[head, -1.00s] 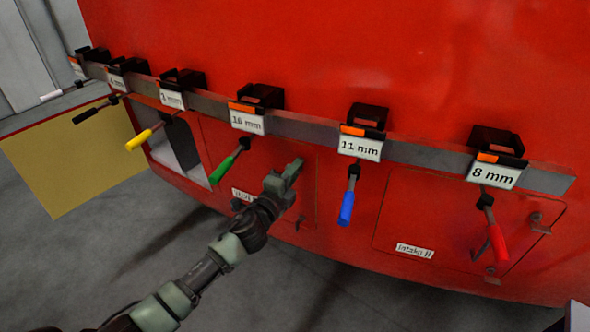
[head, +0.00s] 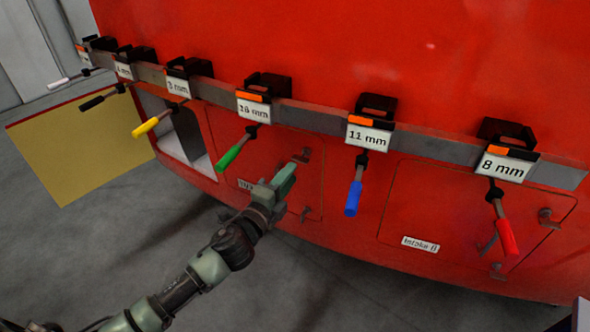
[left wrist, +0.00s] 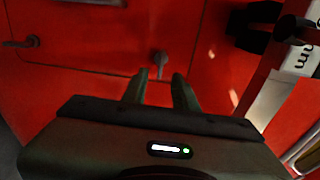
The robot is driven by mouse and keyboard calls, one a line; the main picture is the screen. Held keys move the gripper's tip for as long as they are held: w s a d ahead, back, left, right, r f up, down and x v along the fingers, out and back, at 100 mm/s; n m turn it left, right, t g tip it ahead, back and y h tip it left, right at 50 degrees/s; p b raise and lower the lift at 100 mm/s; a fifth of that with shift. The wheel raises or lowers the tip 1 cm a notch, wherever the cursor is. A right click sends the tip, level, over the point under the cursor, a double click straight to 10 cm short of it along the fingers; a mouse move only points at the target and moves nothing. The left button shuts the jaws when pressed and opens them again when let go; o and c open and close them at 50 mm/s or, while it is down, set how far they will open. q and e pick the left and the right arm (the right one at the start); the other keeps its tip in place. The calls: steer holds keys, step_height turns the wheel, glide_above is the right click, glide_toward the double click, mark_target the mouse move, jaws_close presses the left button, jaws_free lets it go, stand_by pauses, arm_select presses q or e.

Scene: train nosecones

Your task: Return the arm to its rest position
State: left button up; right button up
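My left arm comes in from the lower left in the head view. Its greenish-grey left gripper (head: 284,180) is in front of the red train nose, below the rail between the green and blue tools. In the left wrist view the two fingers (left wrist: 160,92) stand apart with nothing between them. A small latch handle (left wrist: 160,63) on the red surface shows beyond the fingertips; the gripper appears apart from it. The right gripper is not in view.
A grey rail (head: 425,145) with several labelled black holders crosses the red nose. Yellow (head: 153,125), green (head: 232,153), blue (head: 354,197) and red (head: 507,236) handles hang from it. A panel labelled Intake II (head: 420,244) is at right. The grey floor (head: 330,290) below looks clear.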

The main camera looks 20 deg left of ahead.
arm_select(q)
steer(key=shift+s, duration=0.2)
stand_by(0.3)
steer(key=s+a+f+n+g+y, duration=0.1)
steer(key=s+a+f+n+g, duration=0.1)
steer(key=f, duration=0.6)
steer(key=s+a+f+n+g+y, duration=0.1)
steer(key=s+f+n, duration=0.1)
steer(key=f, duration=0.6)
steer(key=s+a+f+n+g, duration=0.2)
steer(key=f, duration=0.7)
steer(key=s+a+f+n+g+y, duration=0.15)
steer(key=s+f+n+g, duration=0.25)
steer(key=s+f, duration=0.9)
steer(key=s+d+f+n+g, duration=0.1)
steer(key=s+f+n+g, duration=0.1)
steer(key=s+f, duration=0.4)
steer(key=s+d+f+n+g, duration=0.1)
steer(key=s+f+n+g, duration=0.2)
steer(key=s+f, duration=0.4)
steer(key=s+d+f+n+g, duration=0.1)
steer(key=s+f, duration=0.5)
steer(key=s, duration=1.5)
steer(key=shift+d+f+n+g+h, duration=0.3)
steer(key=shift+n+g+h, duration=0.05)
steer(key=shift+n+g, duration=0.5)
steer(key=shift+w, duration=0.1)
